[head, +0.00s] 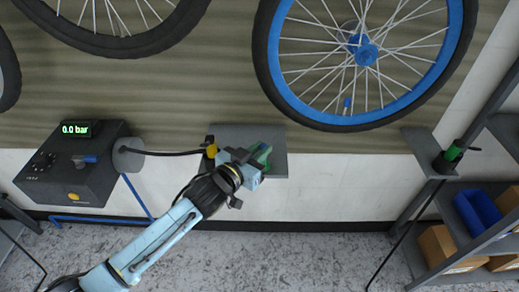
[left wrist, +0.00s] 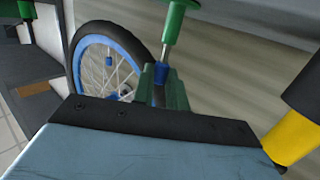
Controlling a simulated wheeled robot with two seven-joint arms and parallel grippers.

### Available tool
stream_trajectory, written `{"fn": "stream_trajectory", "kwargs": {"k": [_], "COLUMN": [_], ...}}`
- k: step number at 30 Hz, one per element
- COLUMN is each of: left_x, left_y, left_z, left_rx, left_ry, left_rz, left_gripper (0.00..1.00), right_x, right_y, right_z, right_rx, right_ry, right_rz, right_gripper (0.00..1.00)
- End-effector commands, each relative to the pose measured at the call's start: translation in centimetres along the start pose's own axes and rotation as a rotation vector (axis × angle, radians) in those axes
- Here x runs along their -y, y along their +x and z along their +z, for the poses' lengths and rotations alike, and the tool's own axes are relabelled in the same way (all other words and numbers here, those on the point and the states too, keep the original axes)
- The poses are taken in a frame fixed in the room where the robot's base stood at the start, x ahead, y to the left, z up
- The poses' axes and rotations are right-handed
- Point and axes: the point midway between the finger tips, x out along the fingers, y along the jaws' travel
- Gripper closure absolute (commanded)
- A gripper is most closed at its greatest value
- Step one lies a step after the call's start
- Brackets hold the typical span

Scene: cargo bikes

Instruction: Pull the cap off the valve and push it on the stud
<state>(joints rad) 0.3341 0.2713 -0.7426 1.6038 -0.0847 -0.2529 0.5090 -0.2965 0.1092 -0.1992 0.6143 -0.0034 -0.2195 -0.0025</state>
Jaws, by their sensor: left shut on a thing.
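My left gripper (head: 262,157) is at the front of a grey plate on the wall. Its green fingers (left wrist: 162,88) are shut on a small blue cap (left wrist: 161,72) in the left wrist view. A silver stud (left wrist: 172,38) with a green base (left wrist: 180,8) lines up with the cap and appears to meet it; I cannot tell how far the cap sits on it. In the head view, fingers and wrist hide cap and stud. The wheel's valve (head: 347,104), with a small blue end, stands inside the blue rim (head: 287,88). My right gripper is out of view.
The grey plate (head: 280,133) also bears a yellow hose end (head: 211,150), close beside my gripper. Its black hose runs to a pump box (head: 62,178) reading 0.0 bar. At right are a green-and-black fitting (head: 452,152) on a bracket and shelves with a blue bin (head: 478,212).

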Motion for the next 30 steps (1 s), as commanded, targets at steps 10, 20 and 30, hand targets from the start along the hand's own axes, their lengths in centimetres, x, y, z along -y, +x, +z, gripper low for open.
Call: {"fn": "stream_trajectory", "kwargs": {"k": [10,20,30], "left_x": [0.0,0.01,0.02], "left_y": [0.0,-0.01,-0.01], "left_z": [0.0,-0.01,0.0], "left_rx": [0.0,0.0,0.0], "left_ry": [0.0,0.0,0.0], "left_rz": [0.0,0.0,0.0], "left_gripper": [0.78,0.6,0.45], "right_x": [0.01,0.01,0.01], "right_y": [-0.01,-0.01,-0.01], "right_z": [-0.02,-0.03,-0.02], "right_rx": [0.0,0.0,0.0], "right_ry": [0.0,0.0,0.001], "right_rz": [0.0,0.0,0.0], "right_gripper": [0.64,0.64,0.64]}}
